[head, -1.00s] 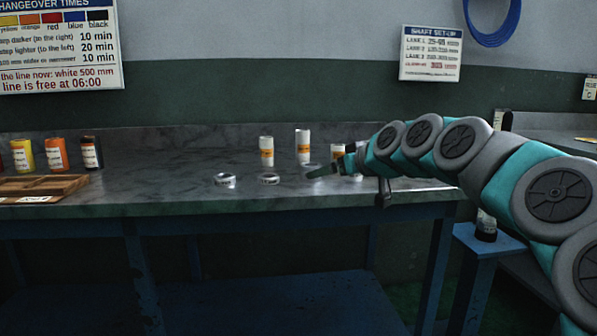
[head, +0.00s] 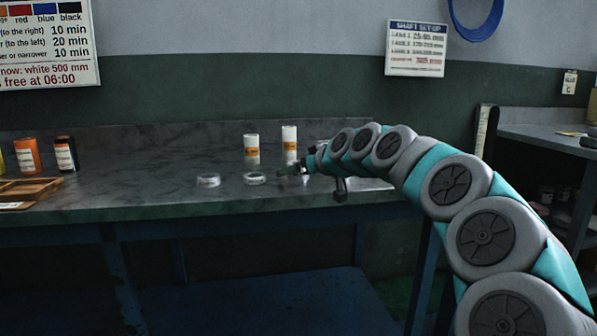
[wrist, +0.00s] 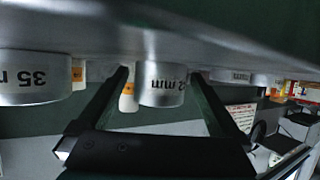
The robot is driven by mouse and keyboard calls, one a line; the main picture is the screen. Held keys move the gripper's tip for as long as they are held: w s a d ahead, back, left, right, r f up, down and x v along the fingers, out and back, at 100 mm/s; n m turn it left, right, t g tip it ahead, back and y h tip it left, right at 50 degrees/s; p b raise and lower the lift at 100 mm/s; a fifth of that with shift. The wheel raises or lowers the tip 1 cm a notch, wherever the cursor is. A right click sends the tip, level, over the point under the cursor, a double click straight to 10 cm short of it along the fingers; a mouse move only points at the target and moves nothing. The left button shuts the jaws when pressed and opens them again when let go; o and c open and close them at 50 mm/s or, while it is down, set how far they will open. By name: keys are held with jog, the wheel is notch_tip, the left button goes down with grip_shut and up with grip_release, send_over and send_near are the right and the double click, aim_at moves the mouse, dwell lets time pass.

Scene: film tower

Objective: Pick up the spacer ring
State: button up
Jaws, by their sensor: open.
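My gripper (head: 284,171) is open, low over the workbench, pointing left in the head view. In the wrist view, which is upside down, my gripper (wrist: 159,76) has one finger on each side of a silver spacer ring (wrist: 162,90), whose visible mark ends in "2 mm". I cannot tell whether the fingers touch it. A larger ring marked 35 (wrist: 28,82) is at the left there, and another ring (wrist: 240,76) at the right. The head view shows a left ring (head: 208,181) and a ring (head: 255,178) just left of my gripper.
Two white cylinders with orange labels, one (head: 251,150) and a taller one (head: 289,145), stand behind the rings on the workbench (head: 150,200). An orange jar (head: 27,156), a dark jar (head: 65,155) and a wooden tray (head: 58,181) are at the left. Bare bench lies between tray and rings.

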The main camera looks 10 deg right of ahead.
grip_shut()
dwell(0.8)
jog(key=shift+r, duration=0.1)
jog(key=shift+r, duration=1.65)
jog(key=shift+s+r, duration=0.15)
jog(key=s+d, duration=0.3)
jog(key=s, duration=0.4)
jog(key=s+d+r, duration=0.1)
jog(key=s+d, duration=0.2)
jog(key=s, duration=0.4)
jog(key=shift+s+r, duration=0.15)
jog(key=shift+s, duration=0.05)
